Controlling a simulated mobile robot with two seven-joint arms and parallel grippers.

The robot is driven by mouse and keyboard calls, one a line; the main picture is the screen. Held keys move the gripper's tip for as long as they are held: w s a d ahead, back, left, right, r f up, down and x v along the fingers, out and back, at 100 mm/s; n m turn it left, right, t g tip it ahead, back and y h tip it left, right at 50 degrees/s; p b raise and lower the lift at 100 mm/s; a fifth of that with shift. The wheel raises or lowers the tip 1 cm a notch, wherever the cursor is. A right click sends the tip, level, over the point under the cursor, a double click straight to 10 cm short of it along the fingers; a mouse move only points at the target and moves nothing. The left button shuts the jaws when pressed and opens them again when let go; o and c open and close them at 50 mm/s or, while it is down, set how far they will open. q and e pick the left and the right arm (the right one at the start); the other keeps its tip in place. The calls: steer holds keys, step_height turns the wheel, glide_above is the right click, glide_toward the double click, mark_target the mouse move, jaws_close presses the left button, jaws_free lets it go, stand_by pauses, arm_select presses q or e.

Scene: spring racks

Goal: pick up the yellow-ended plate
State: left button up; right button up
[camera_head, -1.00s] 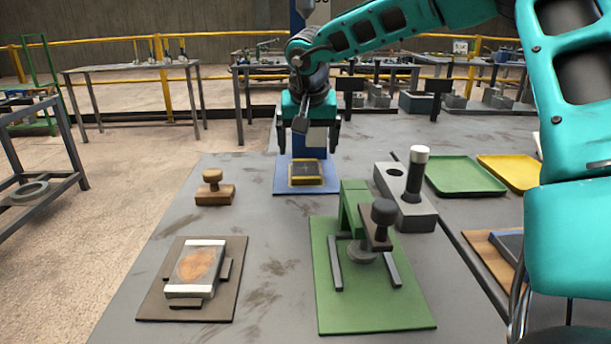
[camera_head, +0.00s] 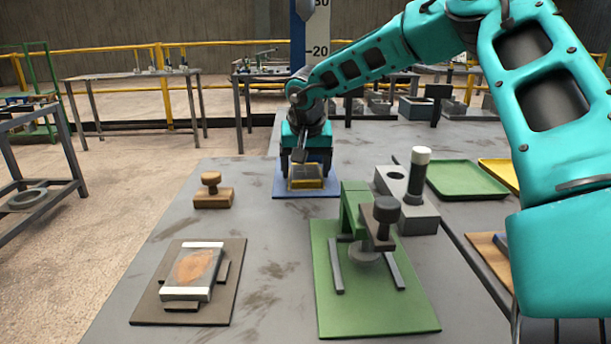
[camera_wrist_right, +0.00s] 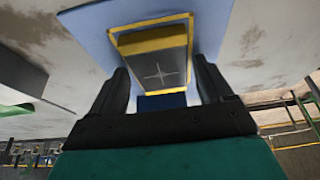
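The yellow-ended plate (camera_head: 306,184) is a grey block with yellow ends, lying on a blue board (camera_head: 280,191) at the far side of the bench. In the right wrist view the plate (camera_wrist_right: 155,62) shows a cross mark on its grey face. My right gripper (camera_head: 306,172) is down at the plate from above. Its two dark fingers (camera_wrist_right: 162,82) are apart, one on each side of the plate; I see no clear grip on it. The plate still rests on the board. My left gripper is not in view.
A white-ended plate (camera_head: 192,266) lies on a brown board at the front left. A wooden stamp (camera_head: 212,193) stands behind it. A green press fixture (camera_head: 330,315) and a grey block with a white-topped cylinder (camera_head: 416,185) stand right of centre. Green (camera_head: 467,178) and yellow trays lie farther right.

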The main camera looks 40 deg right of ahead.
steer(key=c, duration=1.3)
steer(key=shift+r, duration=0.1)
jaws_close()
